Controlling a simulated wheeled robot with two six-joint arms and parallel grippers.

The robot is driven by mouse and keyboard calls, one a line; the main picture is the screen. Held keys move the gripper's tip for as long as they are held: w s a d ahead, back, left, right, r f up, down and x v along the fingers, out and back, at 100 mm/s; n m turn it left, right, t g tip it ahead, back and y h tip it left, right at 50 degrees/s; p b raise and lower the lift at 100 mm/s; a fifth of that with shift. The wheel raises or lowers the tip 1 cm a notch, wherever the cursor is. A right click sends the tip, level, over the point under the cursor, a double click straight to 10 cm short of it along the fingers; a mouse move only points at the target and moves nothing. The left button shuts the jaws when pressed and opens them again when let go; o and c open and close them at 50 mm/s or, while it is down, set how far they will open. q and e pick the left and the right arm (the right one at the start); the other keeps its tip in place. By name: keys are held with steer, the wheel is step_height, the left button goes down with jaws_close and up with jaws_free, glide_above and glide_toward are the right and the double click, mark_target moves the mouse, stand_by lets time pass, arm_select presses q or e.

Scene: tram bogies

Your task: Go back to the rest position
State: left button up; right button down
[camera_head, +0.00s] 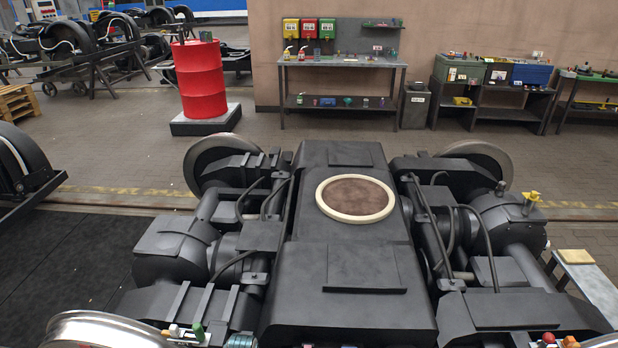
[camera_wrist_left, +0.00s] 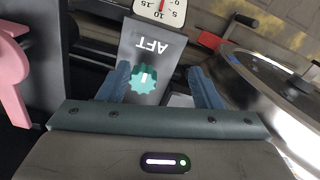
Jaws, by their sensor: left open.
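My left gripper (camera_wrist_left: 159,70) shows only in the left wrist view. Its two blue fingers are spread apart, with nothing held between them. A teal knob (camera_wrist_left: 143,79) sits on a grey plate marked AFT (camera_wrist_left: 150,48), seen between the fingers. I cannot tell how far the knob is from the fingertips. A white dial gauge (camera_wrist_left: 160,10) is at the top of the plate, partly cut off. In the head view neither gripper shows. The black tram bogie (camera_head: 350,270) fills the lower middle, with a round cream-rimmed opening (camera_head: 388,215) on top.
A shiny wheel (camera_wrist_left: 285,110) is close on the right in the wrist view, with a pink part (camera_wrist_left: 10,75) at the left. In the head view, a red drum (camera_head: 198,80), a workbench (camera_head: 340,64) and shelves (camera_head: 490,98) stand at the back, beyond open floor (camera_head: 360,128).

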arm_select(q)
steer(key=s+a+f, duration=0.3)
steer(key=s+f, duration=0.7)
steer(key=s+a+f+m, duration=0.1)
steer(key=s+a+f, duration=0.2)
steer(key=s, duration=0.8)
steer(key=s+a+f+b, duration=0.1)
steer(key=s+a+f, duration=0.3)
steer(key=s, duration=0.8)
steer(key=s+a+f+m+t, duration=0.1)
steer(key=s+a+f, duration=0.2)
steer(key=s+f, duration=0.4)
steer(key=s, duration=0.5)
steer(key=shift+a+m+y, duration=0.15)
steer(key=shift+m+y, duration=0.15)
steer(key=shift+y, duration=0.1)
steer(key=shift+b, duration=0.3)
